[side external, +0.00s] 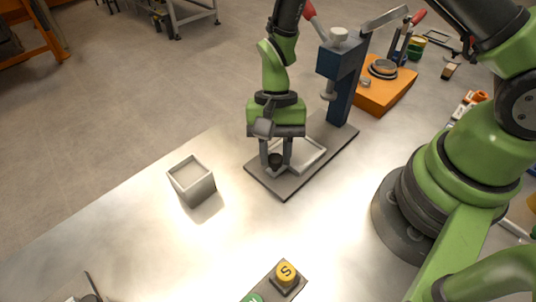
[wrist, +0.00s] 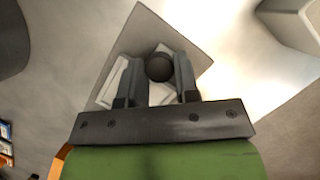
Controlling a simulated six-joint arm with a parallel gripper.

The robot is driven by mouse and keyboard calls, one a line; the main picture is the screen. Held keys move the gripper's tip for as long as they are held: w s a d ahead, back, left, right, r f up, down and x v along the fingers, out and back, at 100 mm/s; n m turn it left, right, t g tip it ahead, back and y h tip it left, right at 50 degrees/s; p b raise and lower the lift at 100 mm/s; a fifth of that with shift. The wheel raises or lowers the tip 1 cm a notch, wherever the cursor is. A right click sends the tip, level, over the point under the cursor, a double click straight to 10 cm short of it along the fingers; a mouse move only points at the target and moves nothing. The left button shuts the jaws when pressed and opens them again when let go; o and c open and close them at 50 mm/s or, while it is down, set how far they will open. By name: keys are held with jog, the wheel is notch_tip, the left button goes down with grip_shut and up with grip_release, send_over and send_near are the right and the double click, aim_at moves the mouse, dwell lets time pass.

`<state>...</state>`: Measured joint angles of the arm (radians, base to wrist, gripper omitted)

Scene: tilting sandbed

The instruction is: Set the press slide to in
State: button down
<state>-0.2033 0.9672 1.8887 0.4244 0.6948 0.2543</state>
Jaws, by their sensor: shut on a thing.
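The press (side external: 341,80) is a dark blue column with a red-handled lever, standing on a grey base plate (side external: 285,186). Its slide is a pale tray (side external: 308,152) with a raised rim lying on the plate, in front of the column and partly hidden by my gripper. A dark round knob (side external: 275,160) is at the slide's near end. My gripper (side external: 275,163) points down and is shut on this knob. In the wrist view the knob (wrist: 159,67) sits between my two fingers (wrist: 157,75), with the pale slide (wrist: 115,80) under them.
A grey open box (side external: 191,182) stands left of the plate. A panel with a yellow button (side external: 286,272) and a green button (side external: 253,298) is at the front. An orange block (side external: 385,90) with a round top is behind the press. The table between box and panel is clear.

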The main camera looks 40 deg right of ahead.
aim_at(279, 147)
jog(key=shift+d, duration=0.75)
jog(key=c, duration=0.8)
grip_release()
jog(key=shift+c, duration=0.2)
jog(key=v, duration=1)
